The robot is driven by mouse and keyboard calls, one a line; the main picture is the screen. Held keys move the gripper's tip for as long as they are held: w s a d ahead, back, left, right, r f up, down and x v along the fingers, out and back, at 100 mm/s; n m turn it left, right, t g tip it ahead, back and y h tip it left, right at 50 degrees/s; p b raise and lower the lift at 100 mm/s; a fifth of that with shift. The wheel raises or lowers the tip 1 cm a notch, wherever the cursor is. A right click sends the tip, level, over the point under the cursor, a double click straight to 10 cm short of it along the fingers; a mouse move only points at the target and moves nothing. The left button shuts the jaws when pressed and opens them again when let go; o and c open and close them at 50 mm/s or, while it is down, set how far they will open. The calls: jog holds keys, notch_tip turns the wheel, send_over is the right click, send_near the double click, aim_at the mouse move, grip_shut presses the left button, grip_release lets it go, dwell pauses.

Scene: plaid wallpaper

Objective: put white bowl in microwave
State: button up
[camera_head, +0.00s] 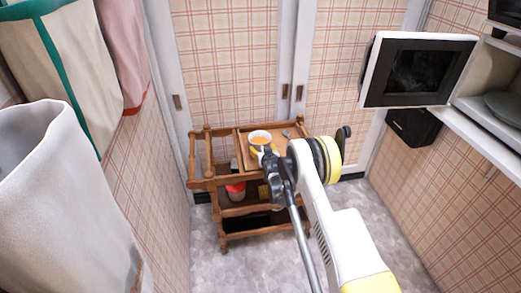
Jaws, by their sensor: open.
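A white bowl (260,134) with an orange-tan inside stands upright on the top of a wooden cart (219,183) against the back wall. My gripper (266,154) is open, at the near side of the bowl in the picture. Whether it touches the bowl cannot be told, and the fingers are small and partly hidden by my arm. The microwave (480,112) is at the right edge, partly cut off. Its door (418,70) is swung open to the left, and a grey-green plate or dish (504,107) shows inside.
A yellow item (254,150) lies beside the bowl and a spoon-like item (287,134) to its right. A red-and-white container (236,192) stands on the lower shelf. A black box (414,128) is under the microwave. Cloths (45,75) hang at left. Grey floor (213,235) is clear around the cart.

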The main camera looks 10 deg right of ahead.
jog(key=shift+w, duration=0.1)
jog(key=shift+c, duration=0.5)
grip_shut()
jog(key=shift+r, duration=0.15)
